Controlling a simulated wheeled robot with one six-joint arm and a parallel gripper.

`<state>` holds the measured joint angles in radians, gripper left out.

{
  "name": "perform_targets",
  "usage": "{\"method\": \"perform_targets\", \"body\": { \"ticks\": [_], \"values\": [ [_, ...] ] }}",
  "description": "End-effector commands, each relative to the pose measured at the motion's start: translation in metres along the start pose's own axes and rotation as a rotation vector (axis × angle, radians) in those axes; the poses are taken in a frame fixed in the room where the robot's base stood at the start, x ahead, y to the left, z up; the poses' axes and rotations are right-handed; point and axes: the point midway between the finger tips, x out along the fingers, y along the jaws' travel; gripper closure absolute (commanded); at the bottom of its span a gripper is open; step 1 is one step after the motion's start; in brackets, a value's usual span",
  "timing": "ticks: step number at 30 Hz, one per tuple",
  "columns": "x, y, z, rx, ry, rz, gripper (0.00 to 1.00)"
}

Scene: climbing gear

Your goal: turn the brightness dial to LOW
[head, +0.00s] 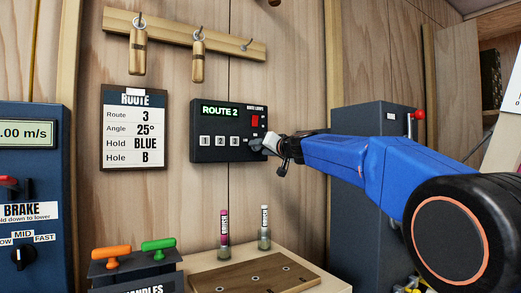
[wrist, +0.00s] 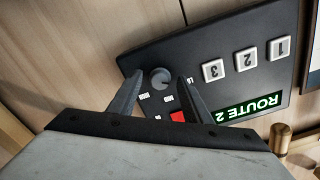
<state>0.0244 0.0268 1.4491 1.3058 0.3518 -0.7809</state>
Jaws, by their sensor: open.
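The brightness dial (wrist: 161,77) is a round dark grey knob on a black control box (wrist: 210,50), seen upside down in the wrist view. My gripper (wrist: 159,75) is open, with one finger on each side of the dial. I cannot tell whether the fingers touch it. Small white labels (wrist: 168,99) lie around the dial, too small to read, and one is partly hidden by the right finger. In the head view the box (head: 198,152) hangs on the wall, and my gripper (head: 262,144) is at its lower right corner, covering the dial area.
The box has a green "ROUTE 2" display (head: 220,111), white buttons 1, 2 and 3 (head: 220,141) and a red switch (head: 255,121). A route card (head: 134,128) hangs to its left. A bench (head: 295,262) with two small brushes stands below. A grey cabinet (head: 350,190) stands right.

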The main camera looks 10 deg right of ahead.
Motion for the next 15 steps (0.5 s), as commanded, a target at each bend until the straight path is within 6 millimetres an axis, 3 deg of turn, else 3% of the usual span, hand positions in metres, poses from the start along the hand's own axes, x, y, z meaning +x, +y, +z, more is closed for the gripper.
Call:
{"method": "perform_targets", "body": {
  "ticks": [15],
  "values": [
    [-0.085,0.000,-0.001,-0.001,0.002,0.001,0.55]
  ]
}}
